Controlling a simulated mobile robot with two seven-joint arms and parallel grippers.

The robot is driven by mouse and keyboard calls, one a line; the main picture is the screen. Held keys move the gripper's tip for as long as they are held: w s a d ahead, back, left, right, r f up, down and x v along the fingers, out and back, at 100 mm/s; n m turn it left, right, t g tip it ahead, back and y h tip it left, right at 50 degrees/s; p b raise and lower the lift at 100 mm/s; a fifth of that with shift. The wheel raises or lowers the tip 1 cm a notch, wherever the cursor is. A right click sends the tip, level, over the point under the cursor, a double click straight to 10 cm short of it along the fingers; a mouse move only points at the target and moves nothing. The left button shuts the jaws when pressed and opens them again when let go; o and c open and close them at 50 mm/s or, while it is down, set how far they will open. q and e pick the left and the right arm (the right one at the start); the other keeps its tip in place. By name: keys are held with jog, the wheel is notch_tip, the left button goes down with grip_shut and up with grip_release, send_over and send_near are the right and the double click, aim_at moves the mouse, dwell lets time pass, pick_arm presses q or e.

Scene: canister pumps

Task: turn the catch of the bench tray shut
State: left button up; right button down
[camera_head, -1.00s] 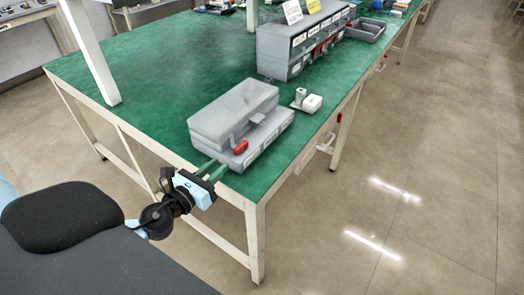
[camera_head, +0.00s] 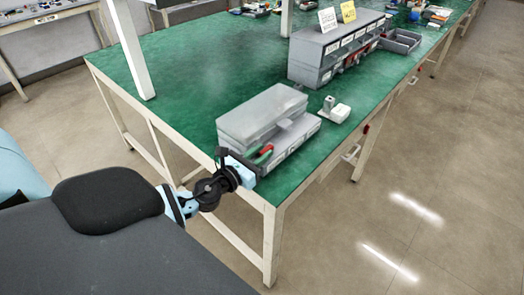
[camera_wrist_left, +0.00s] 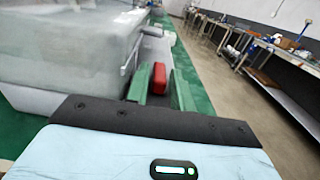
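The bench tray (camera_head: 262,112) is a grey box with a pale lid that looks closed, on the near corner of the green bench. Its red catch (camera_head: 266,149) is on the front face; it also shows in the left wrist view (camera_wrist_left: 158,79). My left gripper (camera_head: 261,156) is at the tray's front. In the left wrist view its two green fingers (camera_wrist_left: 161,84) stand apart, with the red catch between or just beyond them. A gap shows to the left of the catch; contact on the right is unclear. My right gripper is out of view.
A small white-and-grey pump-like part (camera_head: 340,113) stands right of the tray. A grey drawer cabinet (camera_head: 310,68) with signs and an open grey bin (camera_head: 401,41) are farther back. A white post (camera_head: 133,50) rises at left. The bench surface left of the tray is clear.

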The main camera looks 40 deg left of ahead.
pick_arm(q)
jog(key=shift+w, duration=0.5)
